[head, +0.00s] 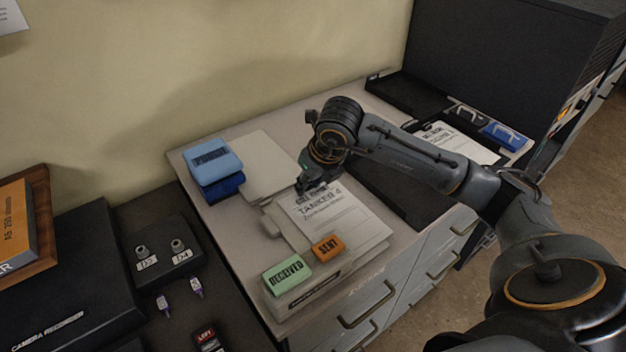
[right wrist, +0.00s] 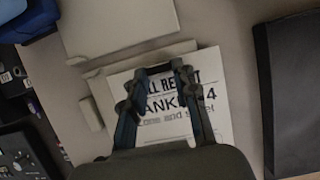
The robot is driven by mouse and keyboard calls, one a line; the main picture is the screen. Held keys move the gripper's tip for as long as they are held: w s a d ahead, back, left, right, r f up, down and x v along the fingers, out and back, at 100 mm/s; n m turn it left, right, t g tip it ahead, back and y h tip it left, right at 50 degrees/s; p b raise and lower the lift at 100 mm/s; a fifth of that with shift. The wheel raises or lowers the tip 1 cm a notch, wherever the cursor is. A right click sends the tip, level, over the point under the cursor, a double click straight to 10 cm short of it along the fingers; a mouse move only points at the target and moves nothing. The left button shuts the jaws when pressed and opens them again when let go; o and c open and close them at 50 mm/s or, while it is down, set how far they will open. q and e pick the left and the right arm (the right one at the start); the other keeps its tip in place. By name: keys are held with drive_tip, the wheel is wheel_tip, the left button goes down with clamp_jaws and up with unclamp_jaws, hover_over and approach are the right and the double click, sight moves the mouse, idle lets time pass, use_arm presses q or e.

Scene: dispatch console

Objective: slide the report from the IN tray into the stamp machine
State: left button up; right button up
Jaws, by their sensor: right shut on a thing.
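The report, a white printed sheet headed "TANKER 4" (head: 330,212), lies over the beige stamp machine (head: 371,243), which carries a green RECEIVED block (head: 287,275) and an orange SENT block (head: 328,248). My right gripper (head: 309,187) is shut on the report's far edge, low over the machine. In the right wrist view its two fingers (right wrist: 160,75) cover part of the report's heading (right wrist: 218,97). A black flat tray (head: 400,197) lies to the right, partly behind my arm; no IN label is readable. My left gripper is out of view.
A blue block on a darker one (head: 217,186) and a pale flat folder (head: 266,165) lie behind the machine. A clipboard with paper (head: 462,143) lies at the right. A black box with two knobs (head: 160,255) stands at the left.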

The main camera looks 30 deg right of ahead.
sight(293, 197)
drive_tip(key=shift+a, duration=0.75)
drive_tip(key=shift+a, duration=0.15)
drive_tip(key=shift+s+a, duration=0.1)
drive_tip(key=shift+a, duration=0.45)
drive_tip(key=shift+a+f+b, duration=0.1)
drive_tip(key=shift+a+b, duration=0.35)
drive_tip(key=shift+b, duration=0.15)
idle(1.2)
drive_tip(key=o, duration=1.1)
drive_tip(key=shift+o, duration=0.7)
drive_tip(key=o, duration=0.5)
drive_tip(key=shift+c, duration=0.2)
